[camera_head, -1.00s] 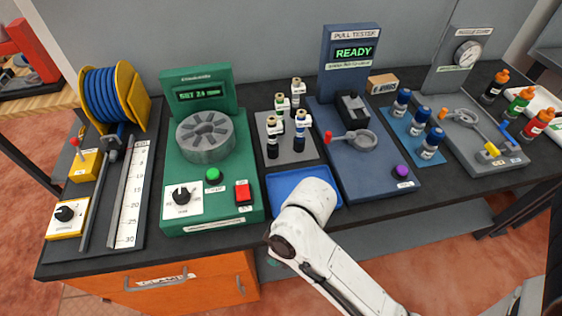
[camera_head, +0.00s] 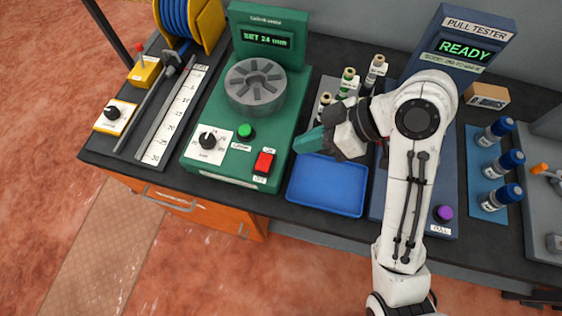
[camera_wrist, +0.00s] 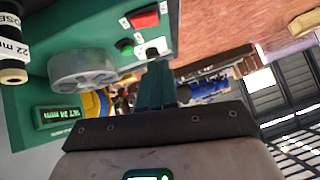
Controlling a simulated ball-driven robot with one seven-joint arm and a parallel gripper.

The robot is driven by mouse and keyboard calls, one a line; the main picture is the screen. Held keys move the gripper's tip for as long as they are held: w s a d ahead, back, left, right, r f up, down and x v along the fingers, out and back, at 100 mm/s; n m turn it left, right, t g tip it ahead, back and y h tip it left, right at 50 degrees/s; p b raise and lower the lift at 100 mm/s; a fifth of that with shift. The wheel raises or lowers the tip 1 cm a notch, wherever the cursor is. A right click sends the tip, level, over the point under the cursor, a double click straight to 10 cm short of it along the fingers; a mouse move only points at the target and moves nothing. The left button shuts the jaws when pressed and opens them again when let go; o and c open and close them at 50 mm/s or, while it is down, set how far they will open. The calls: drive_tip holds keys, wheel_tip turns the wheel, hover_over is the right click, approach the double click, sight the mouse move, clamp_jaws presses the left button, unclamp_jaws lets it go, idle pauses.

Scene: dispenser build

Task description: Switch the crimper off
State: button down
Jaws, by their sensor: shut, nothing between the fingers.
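The green crimper (camera_head: 220,160) stands on the bench with its display (camera_head: 266,38) lit, reading "SET 24 mm". Its red rocker switch (camera_head: 264,162), labelled ON and OFF, sits at the front right of the panel. Which way the rocker is tipped is too small to tell. My gripper (camera_head: 308,141) is shut and empty, to the right of the red switch and above the crimper's right edge, apart from the switch. In the wrist view, the closed green fingers (camera_wrist: 156,82) point toward the panel, with the red switch (camera_wrist: 145,18) beyond their tips.
A green button (camera_head: 246,131) and a black knob (camera_head: 208,139) are left of the switch. A round grey die head (camera_head: 255,85) rises behind. A blue tray (camera_head: 327,186) lies below my gripper. Several small bottles (camera_head: 349,80) stand behind it, and the pull tester (camera_head: 462,45) is right.

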drive_tip(key=b, duration=0.7)
hover_over(261, 169)
drive_tip(key=d, duration=0.3)
wheel_tip(261, 169, down, 6)
drive_tip(key=shift+w+f, duration=0.1)
drive_tip(key=shift+f, duration=0.15)
drive_tip(key=shift+s+d+f+p, duration=0.1)
drive_tip(key=shift+s+f+p, duration=0.1)
drive_tip(key=shift+f, duration=0.3)
drive_tip(key=shift+s+f+p, duration=0.1)
drive_tip(key=shift+f+p, duration=0.1)
drive_tip(key=shift+f, duration=0.95)
